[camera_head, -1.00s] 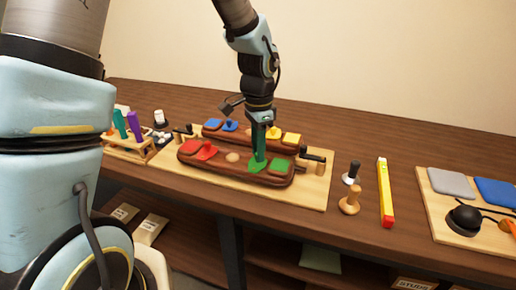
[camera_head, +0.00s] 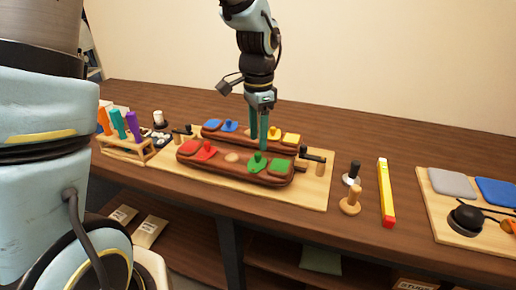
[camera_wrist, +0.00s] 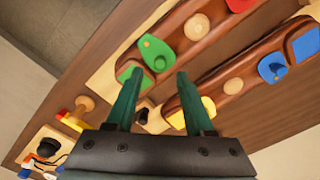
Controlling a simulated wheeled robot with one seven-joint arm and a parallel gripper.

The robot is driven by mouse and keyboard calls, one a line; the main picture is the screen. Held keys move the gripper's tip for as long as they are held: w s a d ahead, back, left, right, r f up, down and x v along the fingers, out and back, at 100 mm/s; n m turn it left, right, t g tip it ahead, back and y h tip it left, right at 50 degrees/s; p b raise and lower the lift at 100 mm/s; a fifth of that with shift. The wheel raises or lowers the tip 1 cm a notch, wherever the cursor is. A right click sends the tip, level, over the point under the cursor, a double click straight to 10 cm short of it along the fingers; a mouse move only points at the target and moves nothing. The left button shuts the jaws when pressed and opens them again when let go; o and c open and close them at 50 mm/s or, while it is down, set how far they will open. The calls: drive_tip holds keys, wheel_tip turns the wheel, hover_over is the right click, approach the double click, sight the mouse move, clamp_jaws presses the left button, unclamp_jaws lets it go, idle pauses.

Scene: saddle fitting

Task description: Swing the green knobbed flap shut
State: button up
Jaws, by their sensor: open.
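The green knobbed flap (camera_head: 256,164) lies on the front brown wooden block (camera_head: 225,170), beside a green square pad (camera_head: 281,166) to its right. Its knob stands up. In the wrist view, the green flap (camera_wrist: 157,55) shows as a rounded piece with the green pad (camera_wrist: 131,72) close to it. My gripper (camera_head: 259,143) is open and empty, with its green fingers pointing down just above and behind the flap. In the wrist view, my gripper (camera_wrist: 161,76) has its fingers apart with nothing between them, near the flap. I cannot tell whether a fingertip touches it.
The front block also bears a red flap (camera_head: 204,151). A second block behind has a blue flap (camera_head: 229,126) and a yellow pad (camera_head: 291,139). A rack of coloured pegs (camera_head: 128,145) stands left.

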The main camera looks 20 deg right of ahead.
sight(258, 153)
wheel_tip(258, 153, up, 6)
drive_tip(key=shift+r+b, duration=0.2)
drive_tip(key=shift+b, duration=0.2)
drive_tip(key=a+f+n, duration=0.3)
drive_tip(key=a+n, duration=0.5)
drive_tip(key=a, duration=0.7)
drive_tip(key=a+f+n+t, duration=0.1)
drive_tip(key=a+f+n, duration=0.3)
drive_tip(key=a+n, duration=0.4)
drive_tip(key=a, duration=0.7)
drive_tip(key=shift+w+f+n+t, duration=0.2)
drive_tip(key=shift+w+n+t, duration=0.1)
drive_tip(key=shift+w, duration=0.05)
